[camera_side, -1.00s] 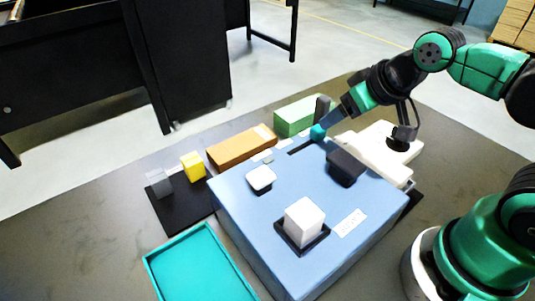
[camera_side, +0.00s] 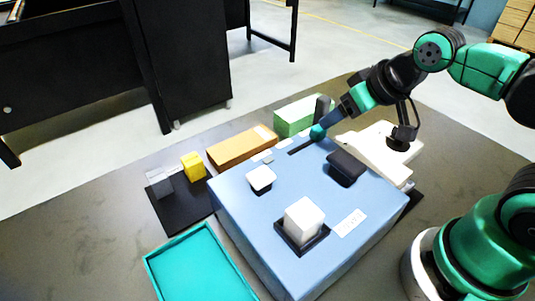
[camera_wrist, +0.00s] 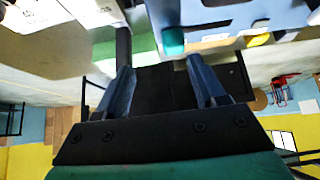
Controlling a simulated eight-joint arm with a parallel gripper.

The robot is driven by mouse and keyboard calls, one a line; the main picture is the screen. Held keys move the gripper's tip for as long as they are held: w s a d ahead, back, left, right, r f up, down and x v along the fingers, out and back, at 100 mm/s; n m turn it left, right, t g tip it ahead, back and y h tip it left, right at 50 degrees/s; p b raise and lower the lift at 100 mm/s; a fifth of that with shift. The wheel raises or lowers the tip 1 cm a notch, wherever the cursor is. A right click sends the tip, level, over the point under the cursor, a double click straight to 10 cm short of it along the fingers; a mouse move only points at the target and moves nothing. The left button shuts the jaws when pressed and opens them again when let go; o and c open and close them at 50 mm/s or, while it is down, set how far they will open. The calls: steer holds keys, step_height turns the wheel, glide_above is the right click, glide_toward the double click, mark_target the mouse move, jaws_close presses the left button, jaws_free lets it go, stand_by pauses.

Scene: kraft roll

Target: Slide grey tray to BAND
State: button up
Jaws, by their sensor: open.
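A blue box (camera_side: 250,222) stands on the dark table, with a dark slot (camera_side: 301,147) in its top. A teal knob (camera_side: 318,132) sits at the slot's far end; it also shows in the wrist view (camera_wrist: 173,41). My gripper (camera_side: 327,124) is at the knob. In the wrist view, the fingers of my gripper (camera_wrist: 160,67) are apart, with the knob just beyond their tips; contact cannot be told. A dark tray (camera_side: 288,240) under a white cube (camera_side: 304,217) sits on the box's near part. No tray is clearly grey, and no BAND label is readable.
A dark block (camera_side: 345,167) and a white block (camera_side: 261,178) are on the box top. Brown (camera_side: 240,149) and green (camera_side: 297,116) blocks stand behind it. A black mat (camera_side: 182,210) holds grey and yellow blocks. A teal tray (camera_side: 200,265) lies at front left.

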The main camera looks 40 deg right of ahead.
mark_target(324, 97)
steer(key=shift+o, duration=0.2)
steer(key=shift+w+r, duration=0.1)
steer(key=shift+w+d+r+g, duration=0.2)
steer(key=shift+w+g, duration=0.05)
steer(key=shift+g, duration=0.05)
steer(key=w+d+g, duration=0.2)
steer(key=w, duration=0.1)
steer(key=w+d+g, duration=0.2)
steer(key=w+d+f+g, duration=0.1)
steer(key=w+d+g, duration=0.1)
steer(key=w, duration=0.1)
steer(key=shift+w+f, duration=0.1)
steer(key=shift+w, duration=0.2)
steer(key=shift+w+d+f+g, duration=0.3)
steer(key=shift+f, duration=2.95)
steer(key=shift+c, duration=0.2)
